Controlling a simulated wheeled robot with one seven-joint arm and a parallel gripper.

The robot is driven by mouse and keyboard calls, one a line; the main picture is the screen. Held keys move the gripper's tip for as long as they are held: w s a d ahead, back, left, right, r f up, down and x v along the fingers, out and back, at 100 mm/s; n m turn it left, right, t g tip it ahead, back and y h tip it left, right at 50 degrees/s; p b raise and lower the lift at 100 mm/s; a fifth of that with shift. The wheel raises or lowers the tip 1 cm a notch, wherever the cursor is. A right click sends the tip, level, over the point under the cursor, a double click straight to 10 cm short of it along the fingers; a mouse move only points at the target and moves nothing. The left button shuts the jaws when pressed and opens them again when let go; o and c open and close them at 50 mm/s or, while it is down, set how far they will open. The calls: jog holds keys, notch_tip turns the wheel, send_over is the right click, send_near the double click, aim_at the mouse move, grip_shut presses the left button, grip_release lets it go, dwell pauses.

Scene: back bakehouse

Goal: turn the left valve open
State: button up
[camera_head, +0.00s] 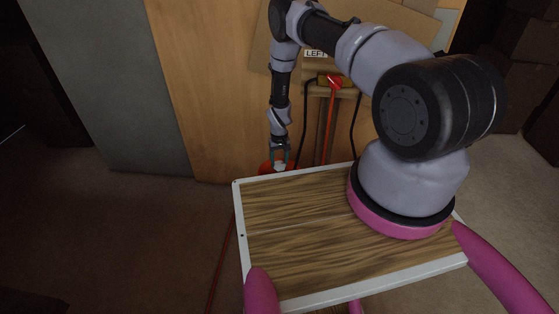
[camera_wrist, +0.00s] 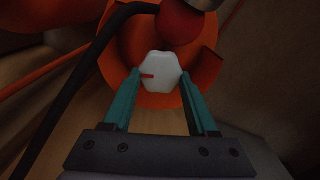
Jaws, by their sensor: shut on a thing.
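A white, many-sided valve knob (camera_wrist: 163,76) sits in front of a round orange-red body (camera_wrist: 208,68) in the wrist view. A short red mark on the knob points left in that view. My gripper (camera_wrist: 160,80) has its teal fingers on either side of the knob and is shut on it. In the head view my gripper (camera_head: 280,158) is low beyond the far left corner of my wooden top, with the orange-red body (camera_head: 265,168) partly showing around it. A label reading "LEFT" (camera_head: 315,53) is partly covered by my arm.
A red lever on a yellow fitting (camera_head: 335,81) stands right of my gripper, with a red pipe (camera_head: 328,125) running down. Black hoses (camera_head: 304,110) hang nearby; one also crosses the wrist view (camera_wrist: 90,60). A wooden panel (camera_head: 215,90) stands behind. The floor at left (camera_head: 120,230) is clear.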

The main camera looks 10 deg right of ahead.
aim_at(279, 164)
jog(key=shift+n, duration=0.8)
jog(key=o, duration=1.4)
jog(key=shift+r, duration=0.1)
notch_tip(279, 164, up, 11)
jog(key=shift+f, duration=0.15)
